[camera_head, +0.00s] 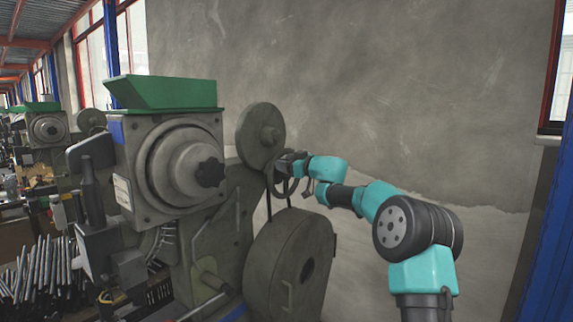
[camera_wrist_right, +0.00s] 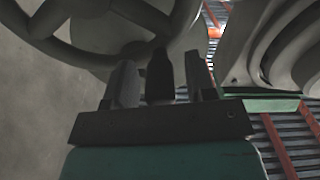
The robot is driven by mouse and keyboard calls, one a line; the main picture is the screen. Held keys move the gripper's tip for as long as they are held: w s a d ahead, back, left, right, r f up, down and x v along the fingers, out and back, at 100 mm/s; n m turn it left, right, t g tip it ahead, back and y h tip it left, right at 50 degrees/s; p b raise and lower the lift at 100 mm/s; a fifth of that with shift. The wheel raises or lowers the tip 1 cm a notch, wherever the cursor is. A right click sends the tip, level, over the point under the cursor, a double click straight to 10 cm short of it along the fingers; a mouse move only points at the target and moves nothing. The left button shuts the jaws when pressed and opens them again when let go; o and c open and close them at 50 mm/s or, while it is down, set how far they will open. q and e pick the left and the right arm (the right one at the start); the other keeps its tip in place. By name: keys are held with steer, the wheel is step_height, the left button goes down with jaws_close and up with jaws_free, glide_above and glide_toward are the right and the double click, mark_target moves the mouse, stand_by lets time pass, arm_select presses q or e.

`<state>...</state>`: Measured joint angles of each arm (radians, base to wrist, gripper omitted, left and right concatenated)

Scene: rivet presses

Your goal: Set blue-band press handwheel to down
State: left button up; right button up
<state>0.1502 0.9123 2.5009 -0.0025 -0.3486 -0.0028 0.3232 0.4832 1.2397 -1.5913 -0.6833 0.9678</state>
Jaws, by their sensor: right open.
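The large grey-green press with a green top (camera_head: 165,92) stands left of centre in the head view. A blue patch (camera_head: 116,131) marks its upper left corner. A small spoked handwheel (camera_head: 280,188) shows at its right side, partly hidden by my right gripper. In the right wrist view the wheel's rim and spokes (camera_wrist_right: 66,47) fill the upper left. My right gripper (camera_head: 284,163) is open at the wheel; its fingers (camera_wrist_right: 162,82) point toward the wheel's lower right side. A dark upright piece shows between the fingers; I cannot tell whether it touches them. My left gripper is not in view.
A round disc (camera_head: 261,136) sits above the handwheel and a large flywheel housing (camera_head: 290,265) below it. A second press (camera_head: 45,128) stands farther left. Several metal rods (camera_head: 40,270) stand at lower left. The wall side at right is clear.

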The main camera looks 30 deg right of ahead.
jaws_close()
stand_by(0.3)
steer(key=shift+f, duration=0.1)
